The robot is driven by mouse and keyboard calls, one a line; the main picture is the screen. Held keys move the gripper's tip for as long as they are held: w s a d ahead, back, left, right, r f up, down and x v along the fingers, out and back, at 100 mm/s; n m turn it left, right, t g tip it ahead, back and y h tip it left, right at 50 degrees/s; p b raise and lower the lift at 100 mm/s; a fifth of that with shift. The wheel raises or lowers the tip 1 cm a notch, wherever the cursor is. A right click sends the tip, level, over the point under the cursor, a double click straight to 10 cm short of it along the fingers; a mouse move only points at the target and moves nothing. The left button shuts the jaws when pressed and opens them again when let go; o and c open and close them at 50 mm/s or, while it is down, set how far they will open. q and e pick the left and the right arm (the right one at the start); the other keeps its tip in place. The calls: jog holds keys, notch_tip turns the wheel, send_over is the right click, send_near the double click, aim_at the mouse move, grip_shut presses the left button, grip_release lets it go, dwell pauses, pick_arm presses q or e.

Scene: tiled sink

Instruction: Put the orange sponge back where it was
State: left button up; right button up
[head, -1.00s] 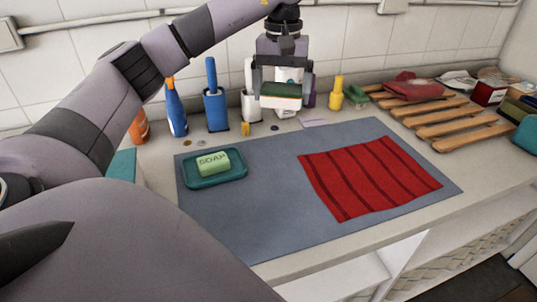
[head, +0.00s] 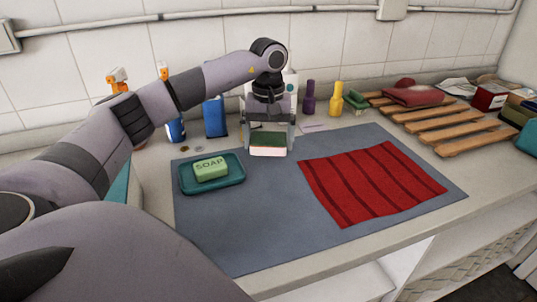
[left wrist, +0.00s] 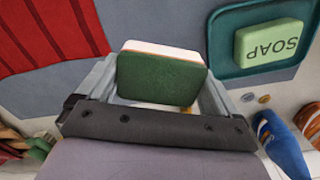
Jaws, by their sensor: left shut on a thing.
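My left gripper (head: 268,140) is shut on a sponge (head: 267,152), seen above the back part of the grey-blue mat (head: 235,230). The sponge has a green face, a pale side and a thin orange edge. In the left wrist view the sponge (left wrist: 160,78) sits between the two fingers, green face toward the camera. I cannot tell whether its underside touches the mat. My right gripper is not in view.
A green soap bar (head: 211,168) lies in a teal dish (head: 195,187) on the mat's left. A striped red cloth (head: 370,185) covers the mat's right. Bottles, including a purple one (head: 308,100) and a yellow one (head: 336,100), stand behind. A wooden rack (head: 450,125) is at right.

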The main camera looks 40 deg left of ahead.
aim_at(268, 166)
pick_arm(q)
jog(key=shift+f, duration=2.35)
jog(key=shift+f, duration=0.15)
jog(key=o, duration=0.7)
jog(key=shift+c, duration=0.2)
notch_tip(268, 166, up, 12)
jog(key=shift+r, duration=0.2)
